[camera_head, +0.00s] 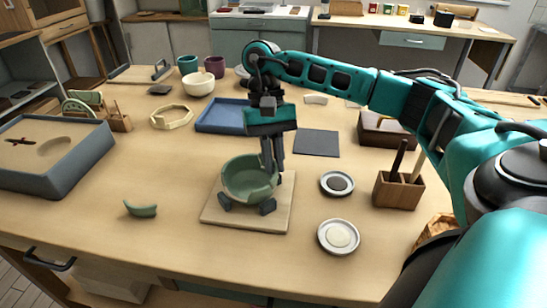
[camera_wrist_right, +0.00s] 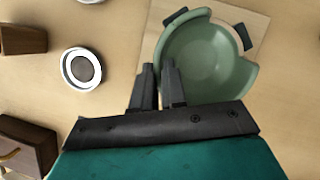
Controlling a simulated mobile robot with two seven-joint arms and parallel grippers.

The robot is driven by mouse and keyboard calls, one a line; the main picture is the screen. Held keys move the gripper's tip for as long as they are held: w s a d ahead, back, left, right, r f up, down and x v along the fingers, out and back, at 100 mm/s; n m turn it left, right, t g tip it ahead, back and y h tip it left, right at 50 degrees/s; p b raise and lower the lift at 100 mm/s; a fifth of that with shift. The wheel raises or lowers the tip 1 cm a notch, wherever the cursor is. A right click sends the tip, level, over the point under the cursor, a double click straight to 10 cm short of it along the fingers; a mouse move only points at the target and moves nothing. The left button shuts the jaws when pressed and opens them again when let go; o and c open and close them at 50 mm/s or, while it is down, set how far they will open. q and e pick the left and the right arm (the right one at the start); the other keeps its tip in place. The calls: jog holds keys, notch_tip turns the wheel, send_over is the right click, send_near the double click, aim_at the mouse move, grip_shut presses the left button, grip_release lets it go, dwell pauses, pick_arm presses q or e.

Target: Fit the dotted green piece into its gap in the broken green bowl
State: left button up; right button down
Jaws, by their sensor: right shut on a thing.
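The broken green bowl (camera_head: 250,181) sits on a light square board (camera_head: 214,214), with an uneven, stepped rim. In the right wrist view the bowl (camera_wrist_right: 205,60) shows an open gap toward the upper right. My right gripper (camera_head: 272,165) points down at the bowl's rim. In the right wrist view its fingers (camera_wrist_right: 158,88) are close together at the bowl's left edge. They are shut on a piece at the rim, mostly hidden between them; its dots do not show. Another green shard (camera_head: 140,209) lies on the table at left. My left gripper is out of view.
Dark blocks (camera_head: 267,206) stand against the bowl on the board. Two round dishes (camera_head: 338,236) and a wooden holder (camera_head: 398,190) with upright tools are at right. A blue tray (camera_head: 222,114) and grey mat (camera_head: 316,142) lie behind.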

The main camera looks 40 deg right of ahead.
jog(key=shift+f+b, duration=0.35)
jog(key=shift+b, duration=0.2)
dwell(1.3)
jog(key=c, duration=0.6)
grip_release()
jog(key=shift+r, duration=0.2)
jog(key=shift+r+p, duration=1.8)
jog(key=shift+r, duration=1.1)
